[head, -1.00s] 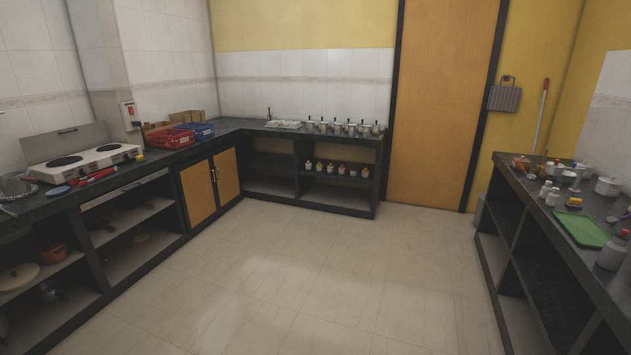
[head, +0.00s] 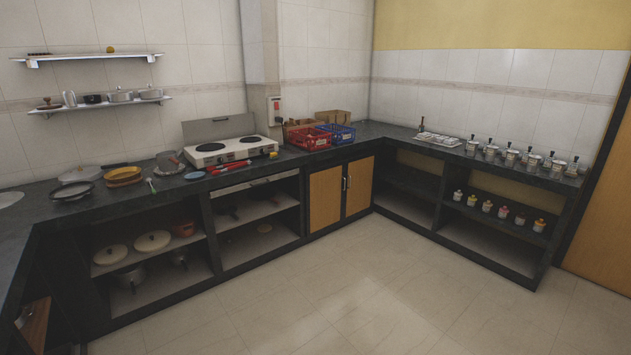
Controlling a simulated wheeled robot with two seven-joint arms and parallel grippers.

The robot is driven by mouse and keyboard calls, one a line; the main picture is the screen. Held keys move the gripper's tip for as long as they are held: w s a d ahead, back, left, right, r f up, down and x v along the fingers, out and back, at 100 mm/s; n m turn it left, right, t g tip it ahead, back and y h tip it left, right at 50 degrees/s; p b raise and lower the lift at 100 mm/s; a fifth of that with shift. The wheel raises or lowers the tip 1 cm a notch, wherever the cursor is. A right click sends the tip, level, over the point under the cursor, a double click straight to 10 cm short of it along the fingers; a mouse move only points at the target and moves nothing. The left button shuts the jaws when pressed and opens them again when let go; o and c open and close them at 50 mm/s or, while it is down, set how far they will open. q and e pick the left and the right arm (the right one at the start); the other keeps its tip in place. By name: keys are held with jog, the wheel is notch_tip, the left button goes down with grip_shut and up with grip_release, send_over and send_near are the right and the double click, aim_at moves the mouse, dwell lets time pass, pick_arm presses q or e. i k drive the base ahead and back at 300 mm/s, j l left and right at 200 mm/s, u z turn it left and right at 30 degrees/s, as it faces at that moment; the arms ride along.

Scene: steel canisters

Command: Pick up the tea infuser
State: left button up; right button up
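I cannot make out a tea infuser for certain in the head view. A row of small steel canisters (head: 512,157) with dark-topped handles stands on the far right counter, too small to tell apart. Small jars with coloured lids (head: 503,213) stand on the shelf below them. A round metal strainer-like item (head: 169,162) lies on the left counter beside the stove. Neither of my grippers shows.
A two-plate stove (head: 231,150), a red crate (head: 309,138) and a blue crate (head: 338,134) stand on the left counter (head: 225,181). Wall shelves (head: 100,104) hold pots. Cabinet doors (head: 341,190) are shut. The tiled floor (head: 330,300) is clear.

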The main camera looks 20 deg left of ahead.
aim_at(149, 180)
jog(key=i+j+u, duration=0.15)
jog(key=i+u, duration=0.15)
jog(key=u, duration=0.15)
jog(key=i+u, duration=0.3)
jog(key=u, duration=0.15)
jog(key=i+u, duration=0.4)
jog(key=i+l+u, duration=0.2)
jog(key=u, duration=0.25)
